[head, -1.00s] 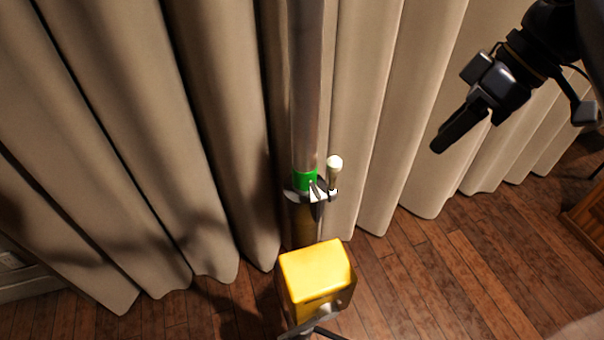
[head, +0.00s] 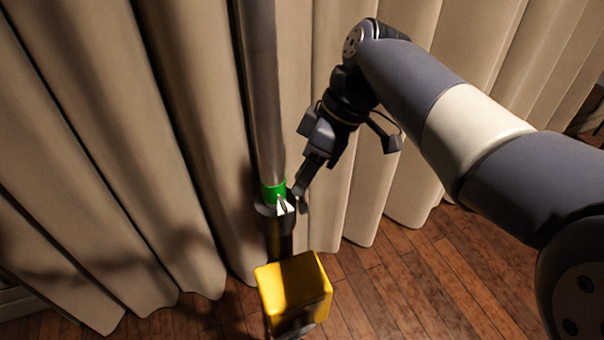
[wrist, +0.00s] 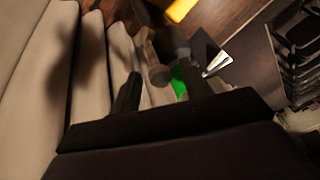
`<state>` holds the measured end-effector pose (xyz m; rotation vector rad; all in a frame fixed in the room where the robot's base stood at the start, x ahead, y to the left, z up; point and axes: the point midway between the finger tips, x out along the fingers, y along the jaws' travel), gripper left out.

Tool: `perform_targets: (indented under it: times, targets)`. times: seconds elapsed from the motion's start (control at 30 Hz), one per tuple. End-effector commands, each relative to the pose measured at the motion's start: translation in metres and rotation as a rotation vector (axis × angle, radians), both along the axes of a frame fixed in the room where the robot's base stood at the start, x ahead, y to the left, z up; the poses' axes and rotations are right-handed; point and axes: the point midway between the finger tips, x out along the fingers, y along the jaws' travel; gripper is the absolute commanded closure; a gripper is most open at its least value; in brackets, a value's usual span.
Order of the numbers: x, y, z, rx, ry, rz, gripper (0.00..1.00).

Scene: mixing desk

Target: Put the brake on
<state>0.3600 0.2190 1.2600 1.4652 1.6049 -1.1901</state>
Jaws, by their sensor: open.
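A grey upright pole (head: 262,90) carries a green band (head: 275,192) above a dark collar with a white pointer (head: 281,205). The pointer meets the green band's lower edge. My gripper (head: 300,190) is open just right of the collar and hides most of the brake lever there. In the wrist view, the pale rounded lever (wrist: 158,74) appears between the spread fingers of my gripper (wrist: 165,90), with no clear contact. The green band (wrist: 179,80) and white pointer (wrist: 217,65) show near the right finger.
A yellow box (head: 293,284) sits below the collar on the same stand. Beige curtains (head: 90,130) hang close behind the pole. The wooden floor (head: 400,285) is clear at the lower right.

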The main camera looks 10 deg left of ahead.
Motion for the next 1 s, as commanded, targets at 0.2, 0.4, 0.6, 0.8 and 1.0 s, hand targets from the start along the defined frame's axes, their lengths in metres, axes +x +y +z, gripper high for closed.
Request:
perform_targets:
  times: [0.2,0.4,0.6,0.8,1.0]
  targets:
    - [-0.003,0.007,-0.015,0.0,0.0,0.0,0.57]
    - [-0.003,0.007,-0.016,0.0,0.0,0.0,0.57]
    - [-0.003,0.007,-0.016,0.0,0.0,-0.001,0.66]
    - [-0.003,0.007,-0.016,0.0,0.0,-0.001,0.83]
    - [-0.003,0.007,-0.016,0.0,0.0,-0.001,0.99]
